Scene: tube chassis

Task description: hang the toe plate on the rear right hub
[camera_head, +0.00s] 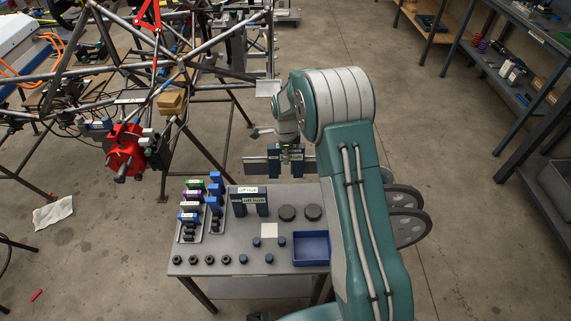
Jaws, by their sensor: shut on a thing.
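The red hub assembly (126,150) sits on the tube chassis (180,64) at the left, with a dark fitting on its front face. My gripper (286,147) hangs beyond the far edge of the bench, well to the right of the red hub. It is shut on the toe plate (306,166), a wide grey plate with dark blocks and a small label at its middle. The plate hangs upright and apart from the hub. My gripper's fingertips are small and partly merge with the dark blocks.
The bench (222,262) holds a dark labelled stand (249,200), racks of coloured blocks (190,214), black discs (287,213), small round parts and a blue tray (311,247). Chassis tubes surround the hub. Shelving (500,70) stands right. Floor between plate and hub is mostly open.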

